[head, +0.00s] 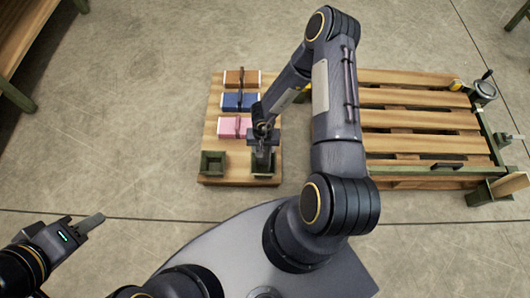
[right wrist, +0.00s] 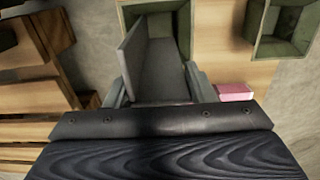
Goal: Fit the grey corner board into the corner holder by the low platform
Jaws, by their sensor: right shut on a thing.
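My right gripper (head: 264,138) reaches down over the wooden board and is shut on the grey corner board (right wrist: 158,65). The corner board is an L-shaped grey piece between the fingers in the right wrist view. Its far end overlaps a dark green open holder (right wrist: 130,12); I cannot tell if it is inside or above it. In the head view this holder (head: 264,176) is partly hidden by the gripper. A green fixture (head: 478,194) stands at the near right corner of the low slatted platform (head: 420,121). My left gripper (head: 84,220) is open and empty at the lower left.
A second green holder (head: 213,163) stands empty left of the first on the wooden board (head: 212,125). Brown (head: 242,78), blue (head: 240,101) and pink (head: 235,127) boxes lie behind it. A tan wooden piece (head: 509,184) is beside the fixture.

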